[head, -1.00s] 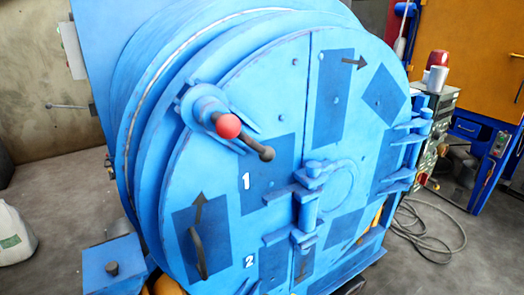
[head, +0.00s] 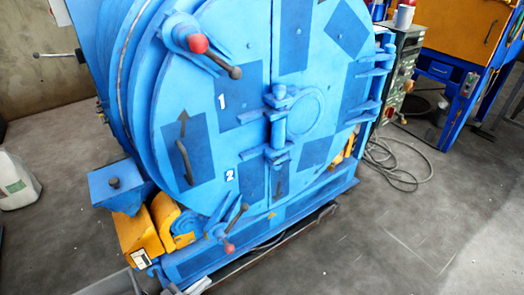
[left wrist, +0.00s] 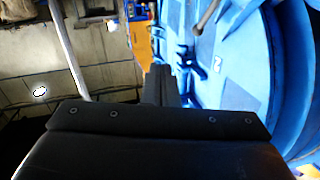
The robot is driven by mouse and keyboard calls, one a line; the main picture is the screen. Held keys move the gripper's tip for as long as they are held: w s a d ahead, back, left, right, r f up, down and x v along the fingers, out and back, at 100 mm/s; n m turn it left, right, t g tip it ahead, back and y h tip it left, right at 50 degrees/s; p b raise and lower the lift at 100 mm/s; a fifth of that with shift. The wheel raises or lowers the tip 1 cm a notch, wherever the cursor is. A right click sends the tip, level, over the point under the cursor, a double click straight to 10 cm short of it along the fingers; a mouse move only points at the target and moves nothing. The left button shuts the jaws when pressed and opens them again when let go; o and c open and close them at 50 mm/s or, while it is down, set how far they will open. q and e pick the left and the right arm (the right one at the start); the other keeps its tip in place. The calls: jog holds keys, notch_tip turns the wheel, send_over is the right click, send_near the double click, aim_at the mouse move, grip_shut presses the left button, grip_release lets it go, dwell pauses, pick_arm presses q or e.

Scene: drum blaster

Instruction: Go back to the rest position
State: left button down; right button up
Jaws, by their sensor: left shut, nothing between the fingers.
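My left gripper (left wrist: 158,85) shows in the left wrist view as dark fingers pressed together, with nothing between them. The blue drum blaster (head: 215,130) fills the middle of the head view, its round front door shut. An upper handle with a red knob (head: 198,43) sits at the door's upper left rim. A lower handle with a red knob (head: 229,248) is below the door. In the left wrist view the blue drum (left wrist: 245,75) is at the right, apart from the fingers. My right gripper is in neither view.
An orange and blue cabinet (head: 455,75) and a grey control box (head: 405,60) stand at the right, with a cable (head: 395,165) on the floor. A white container (head: 15,182) is at the left. The floor (head: 400,240) at the lower right is clear.

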pick_arm(q)
jog(key=s+a+f+n+g+y+p, duration=0.2)
jog(key=s+a+f+n+y+p, duration=0.4)
jog(key=s+a+f+y, duration=0.4)
jog(key=s+a+f+n+g+p, duration=0.1)
jog(key=s+f+g, duration=0.1)
jog(key=s, duration=0.6)
jog(key=s+a+f+n+g+y+p, duration=0.1)
jog(key=s+f+g, duration=0.2)
jog(key=s, duration=0.6)
jog(key=s+a+f+n+g+y+p, duration=0.1)
jog(key=s+f+n+g, duration=0.1)
jog(key=s+g, duration=0.3)
jog(key=s, duration=0.4)
jog(key=shift+f, duration=0.35)
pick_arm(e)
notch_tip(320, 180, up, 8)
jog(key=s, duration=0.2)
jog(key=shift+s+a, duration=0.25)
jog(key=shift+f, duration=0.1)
